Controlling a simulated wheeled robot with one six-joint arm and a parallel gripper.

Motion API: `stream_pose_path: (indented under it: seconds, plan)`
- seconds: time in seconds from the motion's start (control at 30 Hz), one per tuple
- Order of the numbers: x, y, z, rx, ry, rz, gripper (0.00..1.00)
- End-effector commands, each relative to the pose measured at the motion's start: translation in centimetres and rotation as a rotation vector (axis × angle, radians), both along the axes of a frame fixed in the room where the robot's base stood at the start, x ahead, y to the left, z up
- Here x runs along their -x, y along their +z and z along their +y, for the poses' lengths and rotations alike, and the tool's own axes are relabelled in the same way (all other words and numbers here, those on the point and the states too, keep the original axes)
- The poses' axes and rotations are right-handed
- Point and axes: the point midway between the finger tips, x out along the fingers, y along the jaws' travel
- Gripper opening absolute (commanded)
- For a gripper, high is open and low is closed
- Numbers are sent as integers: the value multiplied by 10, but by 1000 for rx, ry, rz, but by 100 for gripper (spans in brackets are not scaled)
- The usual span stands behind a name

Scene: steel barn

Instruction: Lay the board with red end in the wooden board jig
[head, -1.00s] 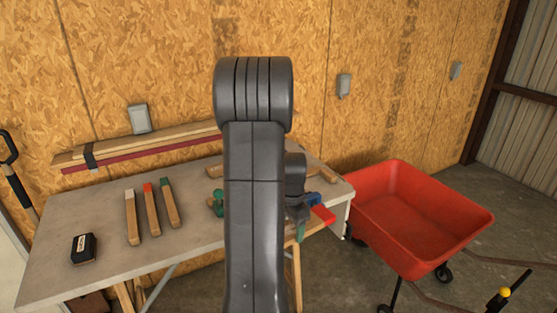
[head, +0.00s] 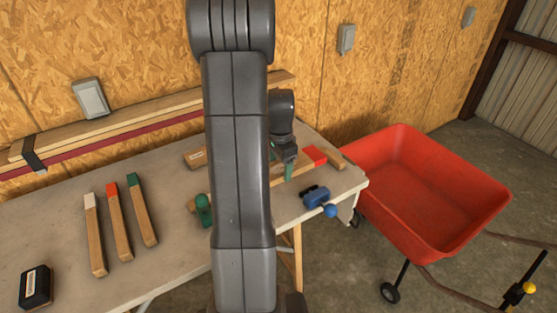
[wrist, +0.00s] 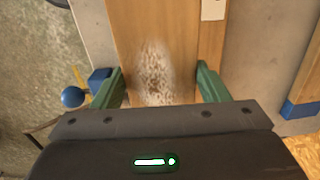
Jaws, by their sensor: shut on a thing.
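The board with red end shows in the head view by its red end (head: 315,155), just right of my gripper (head: 287,170). My gripper is shut on this board; in the wrist view its green fingers (wrist: 158,87) stand on either side of a brown wooden board (wrist: 135,35) with a pale speckled patch. Wooden parts that look like the jig show at the back right of the bench: a labelled block (head: 195,158) left of my arm and a piece (head: 337,161) beside the red end. My arm hides the middle. I cannot tell whether the board touches the jig.
Boards with white (head: 95,240), red (head: 120,225) and green (head: 144,215) ends lie on the bench's left. A green-handled tool (head: 203,208) and a blue clamp (head: 317,197) sit near the front edge. A black box (head: 36,287) lies front left. A red cart (head: 430,200) stands right.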

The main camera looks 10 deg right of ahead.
Motion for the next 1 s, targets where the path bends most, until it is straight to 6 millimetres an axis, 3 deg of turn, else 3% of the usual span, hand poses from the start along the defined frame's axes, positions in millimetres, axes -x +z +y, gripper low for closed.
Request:
stream_pose_path:
  seconds: [0.53, 1.0]
  plan:
    - [0, -57, 0, 0, 1, 0, 34]
    - [0, -63, 0, 0, 1, 0, 34]
